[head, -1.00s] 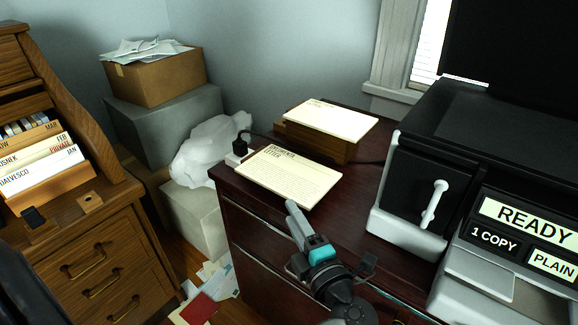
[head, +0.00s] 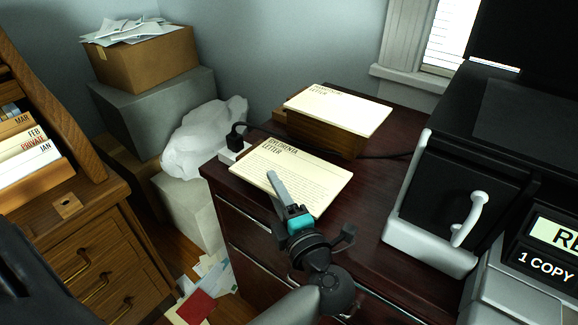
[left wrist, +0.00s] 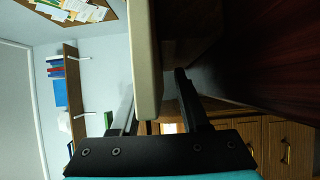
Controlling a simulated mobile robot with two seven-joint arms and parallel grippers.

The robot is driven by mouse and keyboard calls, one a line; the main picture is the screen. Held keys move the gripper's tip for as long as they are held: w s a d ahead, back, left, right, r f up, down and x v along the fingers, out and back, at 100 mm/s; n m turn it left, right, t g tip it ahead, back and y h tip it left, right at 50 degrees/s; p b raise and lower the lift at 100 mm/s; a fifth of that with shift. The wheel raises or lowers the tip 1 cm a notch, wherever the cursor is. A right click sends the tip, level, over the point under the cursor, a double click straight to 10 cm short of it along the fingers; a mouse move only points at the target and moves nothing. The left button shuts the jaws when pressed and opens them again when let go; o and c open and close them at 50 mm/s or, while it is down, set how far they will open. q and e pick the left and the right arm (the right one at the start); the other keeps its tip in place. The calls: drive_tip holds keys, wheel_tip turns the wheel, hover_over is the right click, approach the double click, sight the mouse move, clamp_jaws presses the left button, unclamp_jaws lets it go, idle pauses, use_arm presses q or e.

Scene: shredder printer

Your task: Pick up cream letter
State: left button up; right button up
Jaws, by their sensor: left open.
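A cream letter (head: 318,180) with dark print lies flat near the front left of the dark red cabinet top (head: 372,205). A second cream sheet (head: 352,110) lies behind it on a brown wooden block (head: 325,138). My left gripper (head: 274,182) is open, and its upper finger shows over the front letter's near edge. In the left wrist view, the gripper (left wrist: 158,95) has a cream edge (left wrist: 145,60) between its fingers, nearer the left one. I cannot tell whether either finger touches it. The lower finger is hidden in the head view. My right gripper is not seen.
A black and grey printer (head: 440,225) stands to the right. A dark cable (head: 385,156) runs behind the front letter. A wooden desk (head: 70,235) with files is at the left. Boxes (head: 145,60) and a white bag (head: 205,135) stand by the wall.

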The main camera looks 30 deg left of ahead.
use_arm(q)
drive_tip(key=shift+s+d, duration=0.1)
drive_tip(key=shift+c, duration=0.3)
clamp_jaws()
